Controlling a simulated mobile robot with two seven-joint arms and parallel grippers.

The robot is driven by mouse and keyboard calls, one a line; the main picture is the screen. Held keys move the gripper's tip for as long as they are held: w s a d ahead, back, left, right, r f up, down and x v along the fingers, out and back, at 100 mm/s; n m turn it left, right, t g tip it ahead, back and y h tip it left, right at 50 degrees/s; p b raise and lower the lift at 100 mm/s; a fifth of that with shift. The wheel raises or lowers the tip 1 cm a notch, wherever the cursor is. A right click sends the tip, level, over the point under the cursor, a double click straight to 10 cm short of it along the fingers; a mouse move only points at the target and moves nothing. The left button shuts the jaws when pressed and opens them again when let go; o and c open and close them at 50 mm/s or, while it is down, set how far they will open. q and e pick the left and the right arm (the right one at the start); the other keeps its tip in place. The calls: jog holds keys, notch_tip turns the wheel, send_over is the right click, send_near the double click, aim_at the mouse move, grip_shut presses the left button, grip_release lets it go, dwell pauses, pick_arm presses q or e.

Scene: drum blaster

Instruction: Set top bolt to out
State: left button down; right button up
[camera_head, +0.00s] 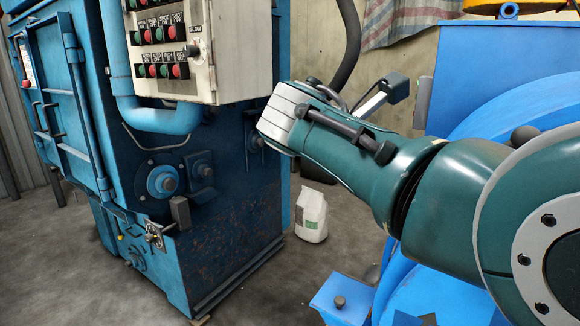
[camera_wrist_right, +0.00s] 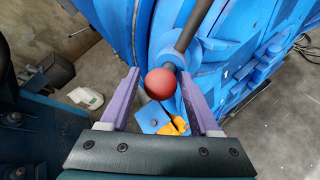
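In the right wrist view a round red knob (camera_wrist_right: 160,83) sits at the near end of a handle, in front of a dark rod (camera_wrist_right: 195,25) on the blue machine. I cannot tell for sure that this is the top bolt, or its position. My right gripper (camera_wrist_right: 160,74) is open, its purple fingers on either side of the knob with a small gap at each side. In the head view my right arm comes in from the right; its fingers and the knob do not show there. My left gripper is not in view.
A blue cabinet with a control box (camera_head: 198,50) of red and green buttons stands at the left. A blue machine (camera_head: 500,70) is behind my right arm. A white bag (camera_head: 311,215) stands on the floor between them. Blue plates and a yellow part (camera_wrist_right: 180,124) lie below the knob.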

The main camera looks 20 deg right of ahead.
jog(key=shift+o, duration=0.8)
jog(key=b+v, duration=0.1)
jog(key=v, duration=0.9)
